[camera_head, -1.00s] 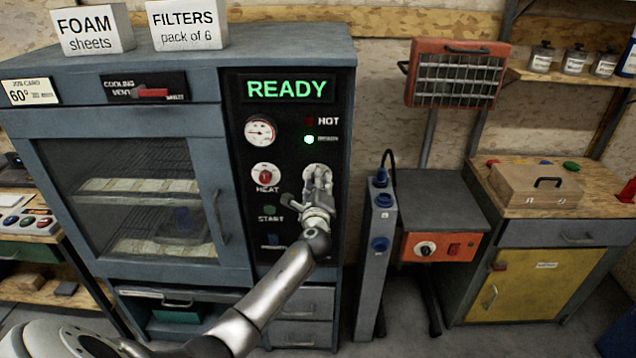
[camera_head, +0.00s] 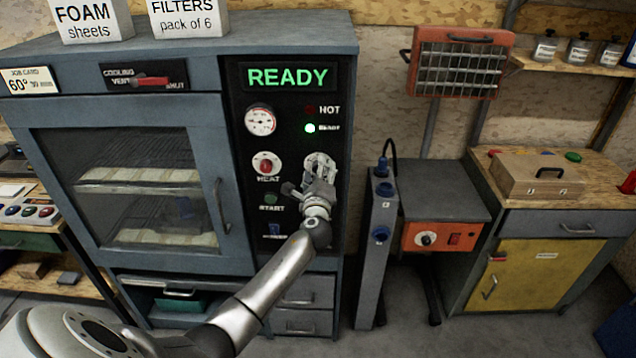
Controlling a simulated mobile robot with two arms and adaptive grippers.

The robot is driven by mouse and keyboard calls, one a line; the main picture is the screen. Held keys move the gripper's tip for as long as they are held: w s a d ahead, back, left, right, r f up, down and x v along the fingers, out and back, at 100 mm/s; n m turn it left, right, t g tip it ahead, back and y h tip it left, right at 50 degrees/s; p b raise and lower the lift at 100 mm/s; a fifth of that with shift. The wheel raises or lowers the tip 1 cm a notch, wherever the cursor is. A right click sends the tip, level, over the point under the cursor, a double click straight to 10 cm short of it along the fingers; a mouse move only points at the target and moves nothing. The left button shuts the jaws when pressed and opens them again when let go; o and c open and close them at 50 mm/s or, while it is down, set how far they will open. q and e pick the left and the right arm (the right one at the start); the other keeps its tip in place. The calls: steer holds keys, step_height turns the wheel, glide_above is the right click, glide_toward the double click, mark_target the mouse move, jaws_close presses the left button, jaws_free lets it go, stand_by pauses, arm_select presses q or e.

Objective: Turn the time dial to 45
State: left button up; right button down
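The time dial (camera_head: 320,160) is a pale round dial on the black control panel, right of the red heat dial (camera_head: 266,165). My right gripper is not in view.
The oven cabinet (camera_head: 190,60) has a lit READY display (camera_head: 289,77), a gauge (camera_head: 260,121), a green start button (camera_head: 271,199) and a blue button (camera_head: 273,229). A job card (camera_head: 28,81) reads 60°. A grey post (camera_head: 376,250) stands to the right.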

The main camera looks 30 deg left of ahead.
arm_select(q)
steer(key=v, duration=1.1)
steer(key=shift+s, duration=0.3)
step_height(320, 180, down, 21)
steer(key=s+d+n+g+h+b, duration=0.1)
steer(key=s+d+n+g+h, duration=0.1)
steer(key=s+d+g+h, duration=0.15)
steer(key=s+d+f+n+g+h+b, duration=0.1)
steer(key=s+d+f+n+g+h, duration=0.1)
steer(key=s+f, duration=0.65)
steer(key=s+d+f+n+g+h+b, duration=0.15)
steer(key=s+f, duration=0.25)
steer(key=f, duration=0.9)
steer(key=s+d+f+n+g+h, duration=0.1)
steer(key=s+d+f+n+g, duration=0.1)
steer(key=s+f, duration=0.4)
steer(key=s+d+f+n+g+b, duration=0.1)
steer(key=s+f+n, duration=0.4)
steer(key=s, duration=1.2)
steer(key=s+d+f+n+g+h, duration=0.1)
steer(key=s+d+f+n+g, duration=0.2)
steer(key=s+f, duration=0.6)
steer(key=s+n+g, duration=0.1)
steer(key=s, duration=0.2)
steer(key=shift+h, duration=0.3)
steer(key=shift+s+d+f, duration=0.1)
